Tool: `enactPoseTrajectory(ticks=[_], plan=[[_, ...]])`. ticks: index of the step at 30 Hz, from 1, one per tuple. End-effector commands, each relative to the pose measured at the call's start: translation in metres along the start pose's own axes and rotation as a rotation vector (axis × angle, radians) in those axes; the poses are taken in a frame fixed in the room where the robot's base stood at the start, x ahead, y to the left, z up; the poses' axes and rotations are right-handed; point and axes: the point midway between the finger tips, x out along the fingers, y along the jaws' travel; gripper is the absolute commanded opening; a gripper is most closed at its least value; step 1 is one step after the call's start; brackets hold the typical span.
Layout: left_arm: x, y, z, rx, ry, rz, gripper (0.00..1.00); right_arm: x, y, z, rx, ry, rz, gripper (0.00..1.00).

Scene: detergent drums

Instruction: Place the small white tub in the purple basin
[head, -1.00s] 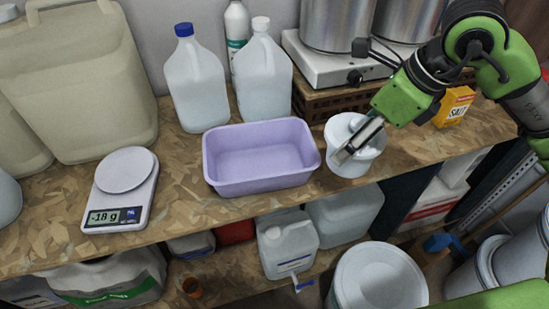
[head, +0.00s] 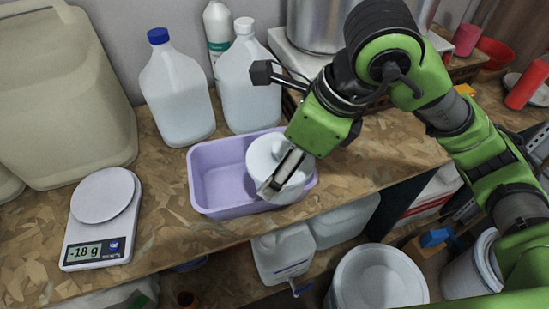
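The small white tub (head: 265,158) is at the right part of the purple basin (head: 217,207), overlapping its right side in the head view. I cannot tell whether it touches the basin floor or is held above it. My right gripper (head: 272,184) is at the tub, with its fingers over the tub's top and near side. It appears shut on the tub, though the contact is partly hidden. The basin stands on the wooden shelf top, and its left half is empty. My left gripper is not in view.
A kitchen scale (head: 101,217) stands left of the basin. Clear jugs (head: 176,92) and a white bottle (head: 217,38) stand behind it, with a large beige canister (head: 62,95) at the far left. The shelf's front edge (head: 395,182) is close to the basin.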

Motion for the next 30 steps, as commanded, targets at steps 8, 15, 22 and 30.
enactPoseTrajectory(ticks=[8, 15, 22, 30], plan=[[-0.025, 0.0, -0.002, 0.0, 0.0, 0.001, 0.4, 0.046, -0.051, 0.005, 0.004, 0.004, 0.004, 0.54], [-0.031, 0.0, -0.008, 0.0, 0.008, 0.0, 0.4, 0.07, -0.068, 0.005, -0.001, -0.001, 0.001, 0.54], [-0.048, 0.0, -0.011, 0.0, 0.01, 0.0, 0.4, 0.093, -0.074, -0.002, 0.001, 0.003, 0.004, 0.54], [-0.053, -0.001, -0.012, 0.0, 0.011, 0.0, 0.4, 0.11, -0.075, -0.008, -0.002, -0.002, -0.001, 0.54]])
